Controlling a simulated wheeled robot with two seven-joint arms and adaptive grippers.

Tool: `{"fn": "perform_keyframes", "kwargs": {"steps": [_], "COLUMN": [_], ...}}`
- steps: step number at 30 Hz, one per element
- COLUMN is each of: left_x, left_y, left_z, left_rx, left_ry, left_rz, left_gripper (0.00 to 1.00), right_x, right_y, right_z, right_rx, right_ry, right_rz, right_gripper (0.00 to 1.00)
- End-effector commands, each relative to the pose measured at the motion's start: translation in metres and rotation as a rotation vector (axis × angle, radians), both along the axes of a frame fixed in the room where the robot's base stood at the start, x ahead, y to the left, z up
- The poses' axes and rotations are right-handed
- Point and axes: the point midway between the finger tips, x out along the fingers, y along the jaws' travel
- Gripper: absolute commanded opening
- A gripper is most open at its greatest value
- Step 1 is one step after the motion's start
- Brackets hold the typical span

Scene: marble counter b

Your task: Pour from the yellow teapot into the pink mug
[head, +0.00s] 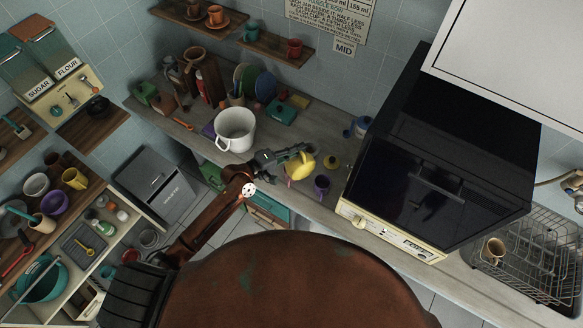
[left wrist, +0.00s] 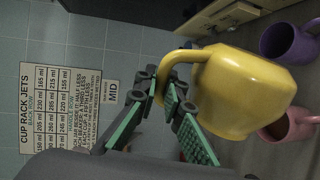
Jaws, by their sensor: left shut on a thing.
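The yellow teapot (head: 302,167) is at the front of the counter in the head view, and its round body fills the middle of the left wrist view (left wrist: 243,92). My left gripper (head: 292,152) is shut on the teapot's handle, and its green-padded fingers (left wrist: 172,112) show there too. The pink mug (left wrist: 290,127) is beside the teapot in the left wrist view, partly hidden by it; in the head view it is mostly hidden by the teapot. I cannot tell how far the teapot is tilted. My right gripper is not in view.
A purple mug (head: 321,184) stands just right of the teapot. A large white pot (head: 235,129) stands to the left, and a black oven (head: 420,190) rises to the right.

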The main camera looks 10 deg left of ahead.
Motion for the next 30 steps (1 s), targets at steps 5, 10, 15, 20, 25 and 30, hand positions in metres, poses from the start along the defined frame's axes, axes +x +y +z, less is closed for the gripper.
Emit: {"fn": "perform_keyframes", "kwargs": {"steps": [5,10,15,20,25,30], "left_x": [-0.017,-0.032,-0.048,-0.06,-0.072,-0.083], "left_y": [-0.018,-0.034,-0.049,-0.062,-0.075,-0.086], "left_z": [-0.005,0.001,-0.001,-0.016,-0.032,-0.048], "left_rx": [0.081,0.144,0.206,0.286,0.37,0.45], "left_ry": [-0.084,-0.144,-0.204,-0.28,-0.36,-0.44], "left_rz": [0.001,0.002,0.001,0.001,0.001,0.001], "left_gripper": [0.0,0.0,0.0,0.0,0.0,0.0], "right_x": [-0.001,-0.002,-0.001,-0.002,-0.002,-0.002], "right_y": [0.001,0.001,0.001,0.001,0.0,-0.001], "right_z": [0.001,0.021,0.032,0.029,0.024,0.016], "right_rx": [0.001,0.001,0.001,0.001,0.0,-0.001], "right_ry": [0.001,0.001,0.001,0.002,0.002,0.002], "right_rz": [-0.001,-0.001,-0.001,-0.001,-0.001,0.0], "right_gripper": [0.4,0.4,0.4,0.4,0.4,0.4]}}
